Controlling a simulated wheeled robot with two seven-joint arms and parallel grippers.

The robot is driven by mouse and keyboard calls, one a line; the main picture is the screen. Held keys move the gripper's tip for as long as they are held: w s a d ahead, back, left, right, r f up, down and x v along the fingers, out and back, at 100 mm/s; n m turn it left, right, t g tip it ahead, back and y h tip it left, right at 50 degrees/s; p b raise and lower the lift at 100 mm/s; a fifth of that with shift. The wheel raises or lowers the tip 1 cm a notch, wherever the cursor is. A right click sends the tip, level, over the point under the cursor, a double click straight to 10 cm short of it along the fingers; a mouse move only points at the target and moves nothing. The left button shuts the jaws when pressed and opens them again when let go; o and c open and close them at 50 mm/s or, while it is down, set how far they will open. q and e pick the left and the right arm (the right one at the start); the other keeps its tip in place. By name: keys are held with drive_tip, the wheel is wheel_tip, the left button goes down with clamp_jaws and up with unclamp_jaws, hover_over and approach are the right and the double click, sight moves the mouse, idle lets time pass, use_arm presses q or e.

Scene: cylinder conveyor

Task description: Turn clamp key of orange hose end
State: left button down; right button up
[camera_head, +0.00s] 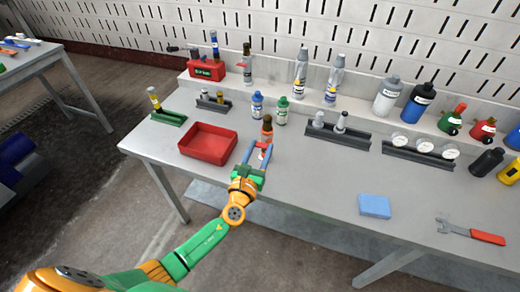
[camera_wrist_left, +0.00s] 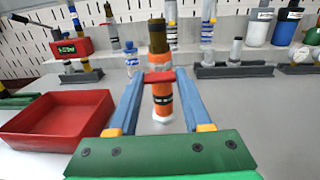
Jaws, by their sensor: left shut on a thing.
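The orange hose end (camera_head: 267,130) stands upright on the grey table, with a dark olive-brown upper part. In the left wrist view the orange hose end (camera_wrist_left: 162,105) has dark bands and a white foot. A red clamp key (camera_wrist_left: 159,77) lies crosswise on its near side, high on the orange body. My left gripper (camera_head: 260,149) reaches in from the front, its two blue fingers on either side of the red key, shut on it. The key's far side is hidden. My right gripper is not in view.
A red tray (camera_head: 183,152) stands left of my gripper. Blue (camera_head: 257,105) and green (camera_head: 282,110) bottles stand behind the hose end. Dark racks (camera_head: 338,136) stand to the right. A blue block (camera_head: 375,206) and a red-handled wrench (camera_head: 470,231) lie front right, with bare table between.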

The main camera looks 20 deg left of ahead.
use_arm(q)
drive_tip(key=n+b, duration=0.5)
drive_tip(key=n, duration=1.2)
drive_tip(key=shift+n, duration=0.3)
drive_tip(key=n, duration=0.3)
drive_tip(key=shift+n, duration=0.3)
drive_tip(key=n, duration=0.3)
drive_tip(key=shift+n, duration=0.3)
drive_tip(key=n+p, duration=0.1)
drive_tip(key=n, duration=0.3)
drive_tip(key=shift+r, duration=0.1)
drive_tip(key=shift+n+p, duration=0.35)
drive_tip(key=shift+n, duration=1.25)
